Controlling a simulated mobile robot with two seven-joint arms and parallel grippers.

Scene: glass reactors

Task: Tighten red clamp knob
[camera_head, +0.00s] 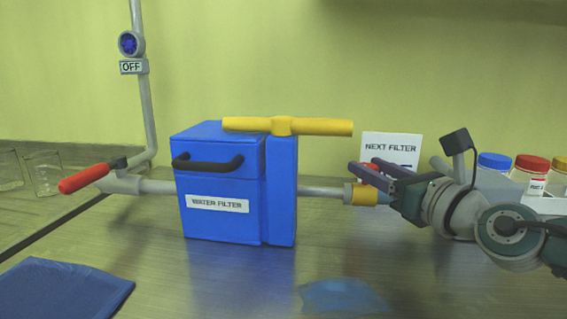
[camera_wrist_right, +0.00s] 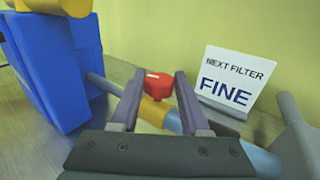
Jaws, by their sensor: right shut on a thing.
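The red clamp knob (camera_wrist_right: 158,85) sits on top of the yellow clamp (camera_wrist_right: 153,112), which is around the grey pipe right of the blue water filter. In the head view the knob (camera_head: 368,171) shows partly behind the fingers, above the yellow clamp (camera_head: 364,194). My right gripper (camera_head: 366,168) comes in from the right, shut on the knob with one finger on each side; its fingertips also show in the right wrist view (camera_wrist_right: 159,78). My left gripper is not in view.
The blue water filter box (camera_head: 222,220) has a yellow T-handle (camera_head: 315,127). A "NEXT FILTER / FINE" sign (camera_wrist_right: 227,80) stands behind the clamp. A red-handled valve lever (camera_head: 84,178) is at left. Lidded jars (camera_head: 530,176) stand at right. A blue cloth (camera_head: 62,290) lies in front.

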